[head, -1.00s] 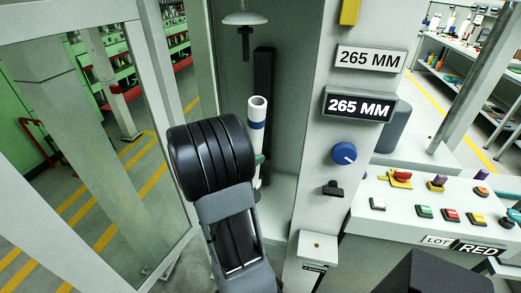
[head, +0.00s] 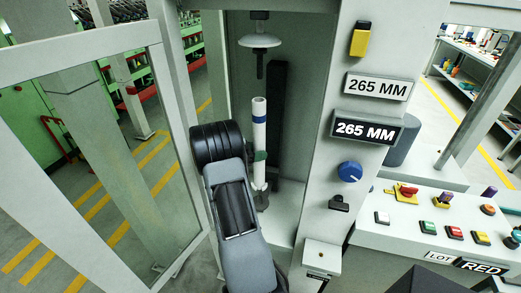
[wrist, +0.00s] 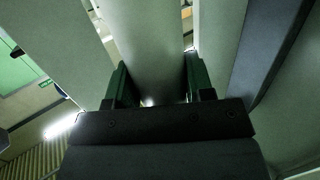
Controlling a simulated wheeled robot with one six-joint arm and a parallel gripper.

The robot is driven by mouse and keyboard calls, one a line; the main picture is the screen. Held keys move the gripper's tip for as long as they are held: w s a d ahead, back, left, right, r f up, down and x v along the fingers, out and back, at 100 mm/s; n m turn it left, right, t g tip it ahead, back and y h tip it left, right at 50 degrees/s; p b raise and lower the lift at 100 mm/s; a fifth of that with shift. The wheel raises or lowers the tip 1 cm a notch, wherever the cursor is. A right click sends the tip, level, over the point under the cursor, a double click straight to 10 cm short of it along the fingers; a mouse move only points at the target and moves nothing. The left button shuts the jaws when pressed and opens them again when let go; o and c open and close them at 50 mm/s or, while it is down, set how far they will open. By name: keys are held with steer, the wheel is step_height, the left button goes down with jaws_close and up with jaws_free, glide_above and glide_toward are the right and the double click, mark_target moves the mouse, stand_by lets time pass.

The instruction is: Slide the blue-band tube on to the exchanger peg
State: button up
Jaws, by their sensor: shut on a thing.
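The white blue-band tube (head: 259,137) stands nearly upright inside the open cabinet, its blue band near the top. My gripper (head: 260,157) is shut on it below the middle, with a green finger showing. In the wrist view the tube (wrist: 150,45) lies between the two green fingers (wrist: 155,85). A white disc (head: 260,41) with a dark downward peg (head: 260,66) hangs above the tube, apart from its top end. A dark piece (head: 263,201) shows by the tube's lower end; whether they touch I cannot tell.
An open glazed door (head: 180,150) stands left of my arm. The cabinet's right post (head: 325,130) carries two 265 MM signs (head: 369,132) and a blue knob (head: 349,173). A button console (head: 440,215) is at the right. A dark upright bar (head: 277,110) stands behind the tube.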

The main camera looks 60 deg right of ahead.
mark_target(259, 168)
stand_by(0.4)
steer(key=shift+s+f+b, duration=0.15)
steer(key=shift+f+b, duration=1.1)
steer(key=shift+f, duration=1.3)
steer(key=shift+f+b, duration=0.7)
steer(key=shift+f, duration=0.9)
